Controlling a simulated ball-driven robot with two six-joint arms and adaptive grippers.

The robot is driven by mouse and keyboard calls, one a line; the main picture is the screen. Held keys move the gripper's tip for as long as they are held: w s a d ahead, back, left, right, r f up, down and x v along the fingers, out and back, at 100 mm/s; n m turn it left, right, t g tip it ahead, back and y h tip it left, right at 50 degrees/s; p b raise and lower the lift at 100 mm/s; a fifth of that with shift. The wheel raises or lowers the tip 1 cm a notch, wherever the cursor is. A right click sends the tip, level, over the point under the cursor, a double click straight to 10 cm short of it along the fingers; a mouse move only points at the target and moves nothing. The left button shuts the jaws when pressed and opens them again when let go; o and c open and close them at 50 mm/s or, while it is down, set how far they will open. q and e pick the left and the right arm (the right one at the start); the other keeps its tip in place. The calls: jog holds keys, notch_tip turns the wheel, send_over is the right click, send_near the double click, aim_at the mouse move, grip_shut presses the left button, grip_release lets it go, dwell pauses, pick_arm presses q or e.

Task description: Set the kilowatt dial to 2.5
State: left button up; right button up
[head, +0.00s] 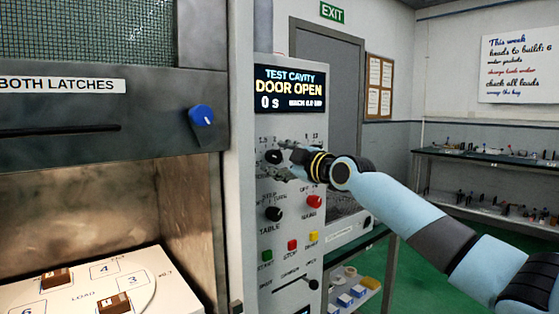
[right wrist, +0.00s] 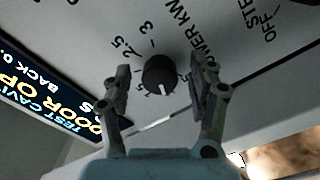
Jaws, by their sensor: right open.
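The dial also shows in the head view (head: 272,156), partly covered by my fingers. My right gripper (right wrist: 159,70) is open, with one finger on each side of the dial; a gap shows at both sides. It also shows in the head view (head: 281,160). My left gripper is out of view.
The display (head: 289,89) reads "DOOR OPEN" and "0 s". Below the dial are a black table knob (head: 273,214), a red mains knob (head: 314,201) and several push buttons. The open cavity with a blue latch knob (head: 201,115) stands at the left.

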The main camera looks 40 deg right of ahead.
jog(key=c, duration=1.1)
jog(key=shift+c, duration=0.2)
jog(key=shift+m, duration=0.3)
